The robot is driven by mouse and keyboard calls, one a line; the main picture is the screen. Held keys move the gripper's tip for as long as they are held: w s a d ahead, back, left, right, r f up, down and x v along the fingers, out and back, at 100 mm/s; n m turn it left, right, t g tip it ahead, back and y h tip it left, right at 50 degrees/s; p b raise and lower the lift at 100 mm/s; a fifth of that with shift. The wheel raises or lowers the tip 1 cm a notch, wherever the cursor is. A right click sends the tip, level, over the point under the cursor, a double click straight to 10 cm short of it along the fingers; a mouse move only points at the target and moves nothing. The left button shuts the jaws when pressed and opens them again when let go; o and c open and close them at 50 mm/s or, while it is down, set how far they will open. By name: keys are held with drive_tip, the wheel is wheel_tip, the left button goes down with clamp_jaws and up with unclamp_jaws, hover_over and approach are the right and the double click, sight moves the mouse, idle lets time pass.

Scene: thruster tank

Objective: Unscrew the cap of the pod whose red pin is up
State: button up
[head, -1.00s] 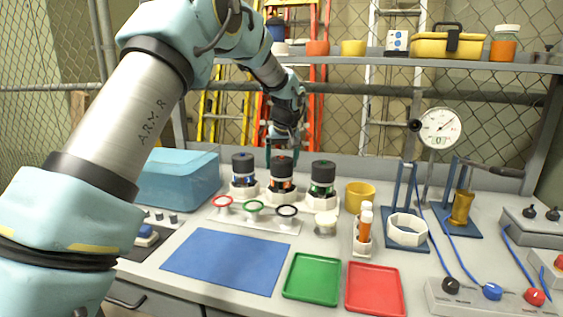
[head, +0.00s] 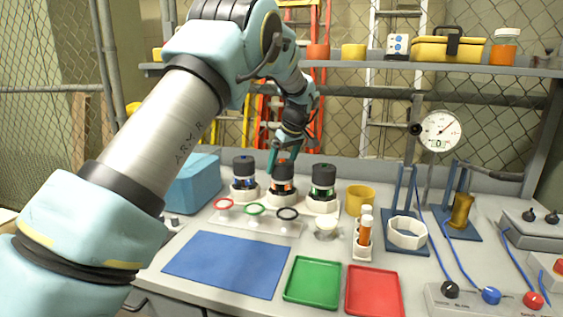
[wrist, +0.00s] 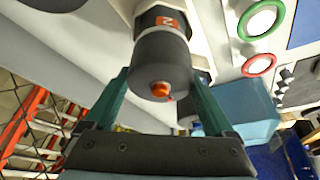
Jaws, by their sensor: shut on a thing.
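Three dark-capped pods stand in white bases at the back of the bench. The middle pod (head: 283,186) has an orange band and an orange-red pin (wrist: 160,90) at the centre of its dark cap (wrist: 160,62). My gripper (wrist: 160,84) is shut on this cap, with a teal finger on each side. The cap appears seated on the pod. The left pod (head: 244,181) has a blue band and a blue top mark. The right pod (head: 323,188) has a green band and a dark green top mark. No raised red pin shows on either outer pod.
A rack with red, green and black rings (head: 254,209) stands in front of the pods. A blue mat (head: 226,263), green tray (head: 312,282) and red tray (head: 374,292) lie nearer. A yellow cup (head: 361,199) stands right; a blue bin (head: 195,182) stands left.

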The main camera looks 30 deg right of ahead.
drive_tip(key=shift+d+r+n+g+y+p, duration=0.15)
drive_tip(key=shift+n+y+p, duration=0.1)
drive_tip(key=shift+n+p, duration=0.5)
drive_tip(key=shift+n+g+y+p, duration=0.15)
drive_tip(key=shift+n+p, duration=0.25)
drive_tip(key=shift+n, duration=0.5)
drive_tip(key=shift+d+r+n+g+y+p, duration=0.1)
drive_tip(key=shift+n+y+p, duration=0.2)
drive_tip(key=shift+n+p, duration=0.45)
drive_tip(key=shift+f+n+g+y+p, duration=0.15)
drive_tip(key=shift+n+g+y+p, duration=0.3)
drive_tip(key=shift+n+p, duration=0.95)
drive_tip(key=shift+a+r+p, duration=0.15)
drive_tip(key=shift+r+p, duration=1.3)
drive_tip(key=shift+r, duration=1.25)
